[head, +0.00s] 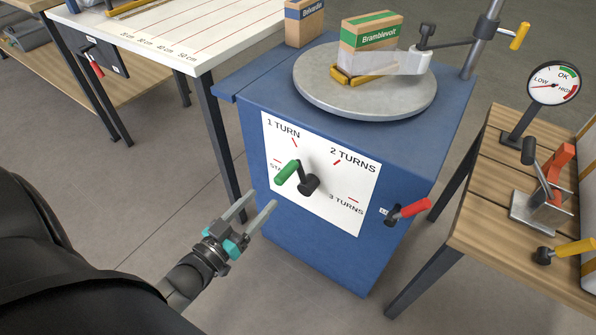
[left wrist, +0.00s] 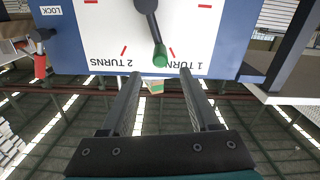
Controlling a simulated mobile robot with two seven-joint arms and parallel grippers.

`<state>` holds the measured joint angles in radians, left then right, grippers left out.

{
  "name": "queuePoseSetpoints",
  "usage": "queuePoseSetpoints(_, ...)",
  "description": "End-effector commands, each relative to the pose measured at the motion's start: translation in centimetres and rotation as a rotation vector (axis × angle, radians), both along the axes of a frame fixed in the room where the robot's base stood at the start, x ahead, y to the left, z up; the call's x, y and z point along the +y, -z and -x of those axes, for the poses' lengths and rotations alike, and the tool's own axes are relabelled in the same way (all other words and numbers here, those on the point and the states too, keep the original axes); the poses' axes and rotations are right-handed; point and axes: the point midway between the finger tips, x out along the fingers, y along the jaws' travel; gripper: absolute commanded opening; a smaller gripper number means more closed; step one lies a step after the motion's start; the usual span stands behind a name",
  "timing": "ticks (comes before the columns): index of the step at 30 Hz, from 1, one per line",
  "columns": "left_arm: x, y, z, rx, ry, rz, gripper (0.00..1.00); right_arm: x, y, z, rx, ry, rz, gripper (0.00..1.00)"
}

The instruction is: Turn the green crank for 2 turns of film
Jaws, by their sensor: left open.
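The green crank (head: 286,172) sits on a dial panel (head: 350,218) on the front of a blue machine (head: 300,238). Its dark arm runs from a black hub to a green handle at the upper left. The panel carries START, 1 TURN, 2 TURNS and 3 TURNS marks; the handle overlaps the START and 1 TURN side. My left gripper (head: 262,198) is open and empty, below left of the handle and apart from it. In the upside-down left wrist view, the green handle (left wrist: 160,56) shows just beyond the gap between my fingers (left wrist: 158,76). My right gripper is not in view.
A red handle (head: 411,210), by a LOCK label in the wrist view, sticks out right of the dial. A turntable (head: 385,103) on top bears a Bramblevolt box (head: 370,38). A bench (head: 520,195) with clamps stands at right, a white table (head: 165,40) at upper left.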

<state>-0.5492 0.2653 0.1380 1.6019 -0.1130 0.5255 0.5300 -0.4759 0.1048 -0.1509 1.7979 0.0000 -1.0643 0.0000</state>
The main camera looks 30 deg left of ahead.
Motion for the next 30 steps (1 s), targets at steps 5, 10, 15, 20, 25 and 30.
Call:
queuePoseSetpoints(5, -0.2, 0.1, -3.0, -0.004, 0.000, -0.001, 0.62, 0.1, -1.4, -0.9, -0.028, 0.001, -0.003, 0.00)
queuePoseSetpoints(10, -0.5, 0.2, -5.8, -0.002, 0.002, -0.001, 0.62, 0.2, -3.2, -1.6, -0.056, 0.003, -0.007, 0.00)
queuePoseSetpoints(15, -0.7, 0.2, -8.4, -0.001, 0.001, -0.001, 0.62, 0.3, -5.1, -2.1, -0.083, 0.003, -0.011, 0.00)
queuePoseSetpoints(20, -0.8, 0.2, -10.6, 0.000, 0.000, -0.001, 0.62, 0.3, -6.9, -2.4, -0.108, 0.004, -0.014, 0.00)
queuePoseSetpoints(25, -1.0, 0.2, -12.5, 0.002, 0.000, -0.001, 0.62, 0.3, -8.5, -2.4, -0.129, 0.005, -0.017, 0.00)
queuePoseSetpoints(30, -1.1, 0.2, -13.5, 0.003, -0.001, 0.000, 0.62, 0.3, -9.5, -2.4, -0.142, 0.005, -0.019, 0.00)
